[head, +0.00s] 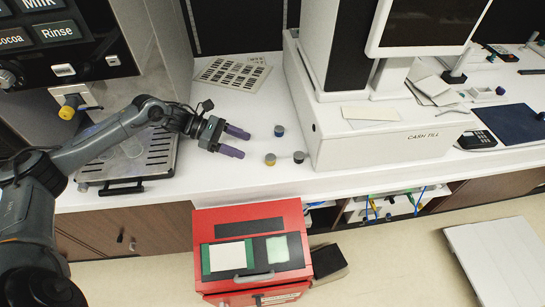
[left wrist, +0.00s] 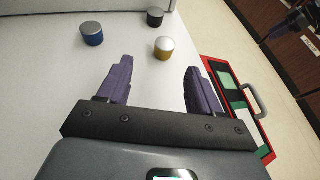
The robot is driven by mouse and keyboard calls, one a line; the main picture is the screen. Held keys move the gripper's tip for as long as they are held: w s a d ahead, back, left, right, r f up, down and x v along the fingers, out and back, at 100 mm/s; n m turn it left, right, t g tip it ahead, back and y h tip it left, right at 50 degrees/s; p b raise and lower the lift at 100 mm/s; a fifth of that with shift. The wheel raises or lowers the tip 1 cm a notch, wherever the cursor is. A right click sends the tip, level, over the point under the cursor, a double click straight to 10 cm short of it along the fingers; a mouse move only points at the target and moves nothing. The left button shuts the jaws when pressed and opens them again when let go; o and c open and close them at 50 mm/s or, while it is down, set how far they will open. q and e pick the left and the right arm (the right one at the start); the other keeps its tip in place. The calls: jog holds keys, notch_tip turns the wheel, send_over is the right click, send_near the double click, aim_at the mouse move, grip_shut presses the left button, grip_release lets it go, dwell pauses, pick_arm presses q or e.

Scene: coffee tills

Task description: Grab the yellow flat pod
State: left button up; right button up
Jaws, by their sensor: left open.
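The yellow flat pod (head: 270,159) is a short round can with a yellow side and pale grey top, upright on the white counter. It also shows in the left wrist view (left wrist: 164,47), ahead of the fingers and between their lines. My left gripper (head: 245,144) is open and empty, its two purple fingers apart, just left of the yellow pod and not touching it. A blue pod (head: 279,131) stands behind the yellow one, and a black pod (head: 299,157) stands to its right. A dark shape at the left wrist view's top right edge seems to be my right gripper; its jaws are unclear.
A cash till (head: 380,140) stands right of the pods, close to the black one. A coffee machine (head: 85,45) with a drip tray (head: 150,155) is at left. A printed card (head: 232,75) lies behind. A red box (head: 250,225) stands below the counter's front edge.

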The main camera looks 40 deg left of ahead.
aim_at(271, 160)
pick_arm(q)
jog(key=d, duration=0.1)
jog(key=f, duration=0.1)
jog(key=d, duration=0.1)
jog(key=shift+w+d+f, duration=0.2)
jog(key=shift+w+d, duration=0.1)
jog(key=shift+d, duration=0.05)
jog(key=shift+w+d+f, duration=0.15)
jog(key=shift+w+d, duration=0.25)
jog(key=shift+d, duration=0.05)
jog(key=shift+x, duration=2.5)
jog(key=shift+s+f, duration=0.1)
jog(key=shift+f, duration=0.05)
jog(key=shift+c, duration=0.3)
jog(key=c, duration=1.1)
jog(key=shift+o, duration=0.2)
